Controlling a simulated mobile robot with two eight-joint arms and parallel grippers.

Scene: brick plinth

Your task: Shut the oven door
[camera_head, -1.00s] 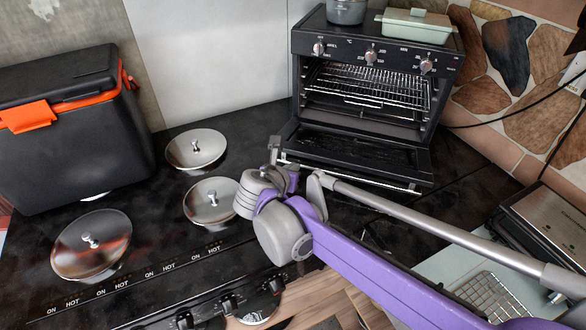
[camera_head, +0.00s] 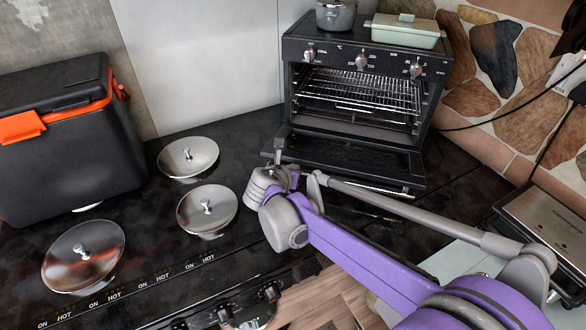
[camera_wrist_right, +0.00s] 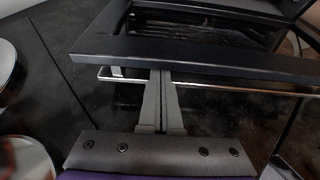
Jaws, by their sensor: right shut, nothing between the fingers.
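The black toaster oven (camera_head: 362,62) stands on the dark counter at the back. Its door (camera_head: 352,160) is folded down and open, with the wire rack (camera_head: 362,92) showing inside. My right gripper (camera_head: 279,146) is shut and empty at the left front corner of the door. In the right wrist view the closed fingers (camera_wrist_right: 161,78) reach up to the door's handle bar (camera_wrist_right: 205,84), under the edge of the door (camera_wrist_right: 200,55). I cannot tell whether they touch it. My left gripper is not in view.
A grey pot (camera_head: 337,15) and a pale green dish (camera_head: 404,30) stand on the oven. Lidded burners (camera_head: 207,209) and a black cooler (camera_head: 67,140) with orange latches are at left. A grill (camera_head: 552,230) is at right, with cables behind it.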

